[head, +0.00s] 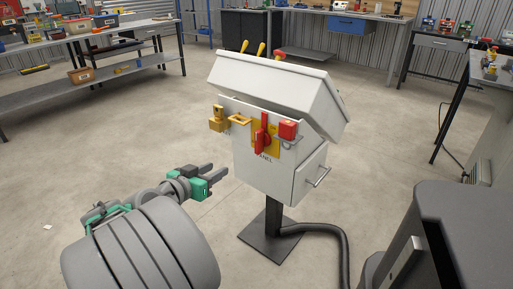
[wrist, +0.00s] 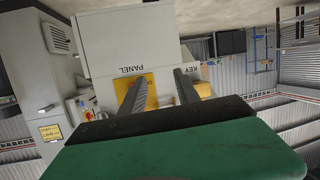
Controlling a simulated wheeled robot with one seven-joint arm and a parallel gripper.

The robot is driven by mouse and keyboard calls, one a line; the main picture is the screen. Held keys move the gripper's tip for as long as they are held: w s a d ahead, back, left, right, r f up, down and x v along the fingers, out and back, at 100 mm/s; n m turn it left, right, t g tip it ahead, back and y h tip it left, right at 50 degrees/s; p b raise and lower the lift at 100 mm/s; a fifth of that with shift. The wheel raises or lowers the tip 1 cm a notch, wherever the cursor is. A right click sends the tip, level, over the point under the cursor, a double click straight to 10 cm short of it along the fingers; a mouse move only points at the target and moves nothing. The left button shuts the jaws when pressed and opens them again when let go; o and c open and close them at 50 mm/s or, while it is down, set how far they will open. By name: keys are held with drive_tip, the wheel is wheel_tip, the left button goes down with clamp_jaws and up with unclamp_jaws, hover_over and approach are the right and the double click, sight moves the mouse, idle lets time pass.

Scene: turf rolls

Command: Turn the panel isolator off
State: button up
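The panel isolator is a red handle (head: 264,133) on a yellow plate (head: 274,147), on the front of a pale box (head: 262,178). The handle stands roughly upright above the label PANEL. My gripper (head: 221,170) is left of the box and below the handle's height, apart from it, with its fingers spread and nothing between them. In the wrist view the picture is upside down; my open fingers (wrist: 158,84) point at the box front, with the yellow plate (wrist: 150,82) partly behind one finger.
A yellow key block (head: 218,120) and yellow hasp (head: 238,119) sit left of the handle; a red padlock-like block (head: 288,129) sits close on its right. A sloped hood (head: 275,88) overhangs them. The box stands on a post with a black cable (head: 335,236). Benches stand farther back.

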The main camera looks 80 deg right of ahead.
sight(256, 141)
drive_tip(key=s+d+r+m+g, duration=0.1)
drive_tip(key=s+d, duration=0.2)
drive_tip(key=s+d+r+g+h, duration=0.1)
drive_tip(key=s+d+r, duration=0.1)
drive_tip(key=s+d, duration=0.1)
drive_tip(key=s+d+r+m+g+h, duration=0.1)
drive_tip(key=s+d+r, duration=0.1)
drive_tip(key=s+d, duration=0.1)
drive_tip(key=shift+s+d+r+m+g+b, duration=0.1)
drive_tip(key=shift+s+d+m+g+b, duration=0.25)
drive_tip(key=shift+s, duration=0.1)
drive_tip(key=shift+a, duration=0.1)
clamp_jaws()
